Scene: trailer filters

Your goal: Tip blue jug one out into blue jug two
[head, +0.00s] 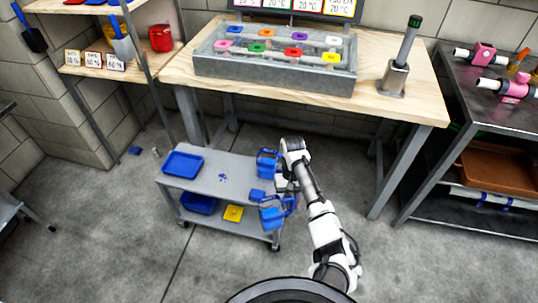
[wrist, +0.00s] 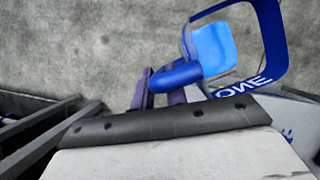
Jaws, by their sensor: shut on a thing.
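Blue jug one (head: 271,214) is at the near right end of the grey cart. In the wrist view it (wrist: 262,82) carries the letters ONE, and light blue shows inside its dark blue outline. My gripper (head: 287,190) is shut on its handle, which shows between the fingers in the wrist view (wrist: 178,77). Whether the jug touches the cart, and how far it is tilted, I cannot tell. Another blue jug (head: 267,161), which I take as blue jug two, stands at the cart's far right corner, close to my wrist. Its label cannot be read.
The grey cart (head: 215,180) bears a blue tray (head: 183,164), a small blue thing (head: 257,195) and blue marks on its top. A yellow thing (head: 233,213) is on its lower shelf. A wooden workbench (head: 300,95) stands behind. A dark metal shelf (head: 490,110) is at right.

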